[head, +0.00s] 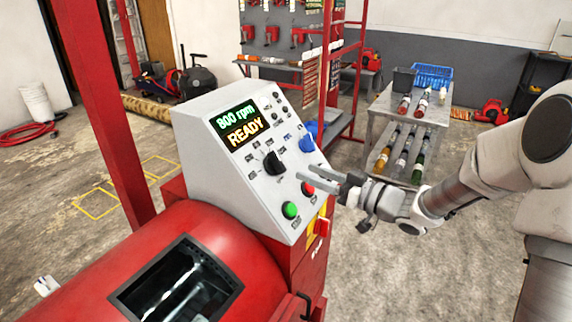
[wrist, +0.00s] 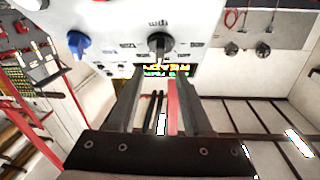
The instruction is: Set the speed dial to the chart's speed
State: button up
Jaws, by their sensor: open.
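The grey sloped control panel (head: 215,165) sits on the red machine. Its display (head: 240,125) reads "800 rpm" and "READY". A black dial (head: 273,162) ringed by small labels is below the display; it also shows in the wrist view (wrist: 160,45). A blue knob (head: 307,142) is to its right, also in the wrist view (wrist: 78,42). My gripper (head: 308,174) is open and empty in front of the panel's right side, apart from both knobs. No readable speed chart shows.
A green button (head: 290,210) and a red button (head: 308,188) sit low on the panel. The red drum (head: 215,245) with an open hatch is in front. A metal cart (head: 395,110) with bottles and a red rack (head: 327,80) stand behind. Floor right of the machine is clear.

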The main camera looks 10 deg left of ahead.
aim_at(281, 161)
jog(key=x, duration=0.8)
jog(key=shift+c, duration=0.3)
grip_shut()
